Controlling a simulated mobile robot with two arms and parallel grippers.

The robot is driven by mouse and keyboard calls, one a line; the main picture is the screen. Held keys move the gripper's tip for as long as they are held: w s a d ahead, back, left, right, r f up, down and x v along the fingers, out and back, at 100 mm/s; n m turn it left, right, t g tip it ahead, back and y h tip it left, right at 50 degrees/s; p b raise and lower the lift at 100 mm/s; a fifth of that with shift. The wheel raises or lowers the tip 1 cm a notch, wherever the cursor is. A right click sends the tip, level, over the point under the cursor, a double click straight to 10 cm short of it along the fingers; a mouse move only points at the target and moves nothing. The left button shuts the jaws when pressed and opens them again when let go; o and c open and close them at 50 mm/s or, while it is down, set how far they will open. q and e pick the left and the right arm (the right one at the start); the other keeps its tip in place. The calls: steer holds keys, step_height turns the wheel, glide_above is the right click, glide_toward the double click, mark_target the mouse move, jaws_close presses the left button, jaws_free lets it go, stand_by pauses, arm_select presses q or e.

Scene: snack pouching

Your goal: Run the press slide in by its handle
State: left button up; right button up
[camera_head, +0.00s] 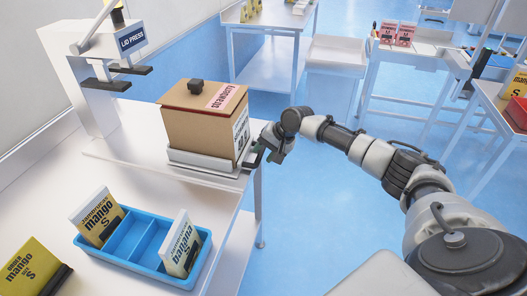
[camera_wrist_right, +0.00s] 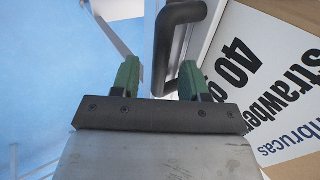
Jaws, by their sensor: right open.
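The press slide (camera_head: 205,163) is a pale flat carriage at the right end of the white bench, carrying a brown carton with a lid. Its dark handle (camera_head: 251,162) sticks out at the carriage's right side. My right gripper (camera_head: 272,150) is at the handle, just right of the carton. In the right wrist view, the handle (camera_wrist_right: 163,50) is a black bent bar that runs down between the green fingers of my right gripper (camera_wrist_right: 159,78). The fingers stand apart, not closed on it. The lid press (camera_head: 112,66) stands left of the carton, its head raised. My left gripper is out of view.
The carton (camera_head: 205,125) has a strawberry label and a black knob on its lid. A blue divided tray (camera_head: 130,237) with mango and banana pouches sits at the front of the bench. Other tables stand behind, across open blue floor (camera_head: 310,190).

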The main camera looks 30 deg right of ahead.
steer(key=shift+w+a+f, duration=0.1)
steer(key=shift+w+f, duration=0.05)
steer(key=shift+f, duration=0.1)
jaws_close()
